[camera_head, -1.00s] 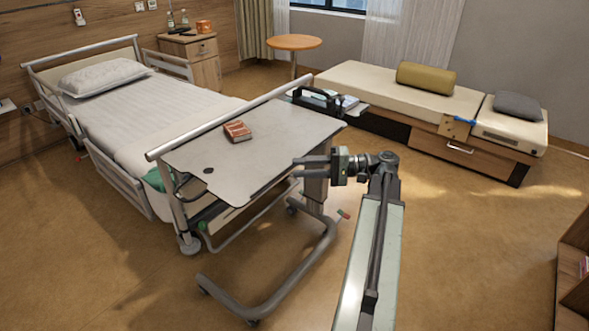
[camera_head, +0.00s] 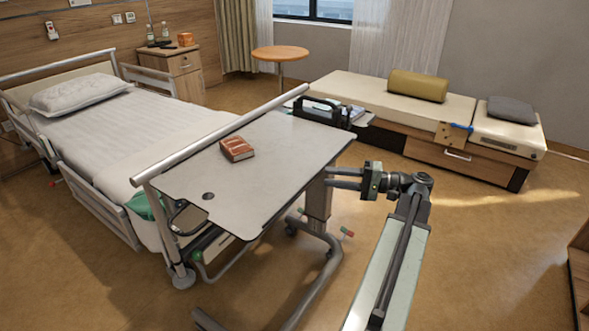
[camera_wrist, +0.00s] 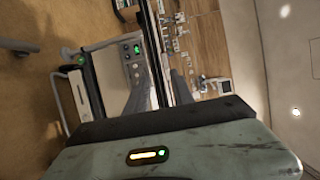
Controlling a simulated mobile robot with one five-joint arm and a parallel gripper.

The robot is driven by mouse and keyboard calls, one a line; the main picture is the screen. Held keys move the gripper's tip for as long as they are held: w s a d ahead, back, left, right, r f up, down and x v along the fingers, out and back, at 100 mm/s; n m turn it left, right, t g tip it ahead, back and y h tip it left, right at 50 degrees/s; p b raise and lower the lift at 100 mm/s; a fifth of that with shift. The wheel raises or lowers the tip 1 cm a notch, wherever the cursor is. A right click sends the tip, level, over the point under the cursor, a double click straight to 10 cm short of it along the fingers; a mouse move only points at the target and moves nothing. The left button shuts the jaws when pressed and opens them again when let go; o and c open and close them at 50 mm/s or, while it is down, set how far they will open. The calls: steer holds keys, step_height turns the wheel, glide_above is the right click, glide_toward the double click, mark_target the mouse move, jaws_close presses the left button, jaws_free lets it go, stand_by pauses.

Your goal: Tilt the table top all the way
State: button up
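The overbed table's grey top (camera_head: 262,192) is in the middle of the head view. It looks about flat, with no clear tilt. A red-brown book (camera_head: 236,149) lies on it, and a dark round hole shows near its front left corner. The table's column (camera_head: 318,200) stands under the right side, with a red-tipped lever (camera_head: 346,232) low beside it. My gripper (camera_head: 328,177) points left at the table's right edge, near the column. Its two fingers are apart with nothing seen between them. I cannot tell whether they touch the table.
The bed (camera_head: 125,135) with its rail stands left of the table. Behind the table are a black carrier (camera_head: 322,110) and a couch (camera_head: 440,110) with an olive bolster (camera_head: 418,86). A round wooden table (camera_head: 280,54) stands farther back.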

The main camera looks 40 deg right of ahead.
mark_target(316, 173)
steer(key=shift+w, duration=0.2)
steer(key=x, duration=0.8)
steer(key=shift+d, duration=0.1)
jaws_close()
steer(key=shift+d+r, duration=0.1)
stand_by(1.1)
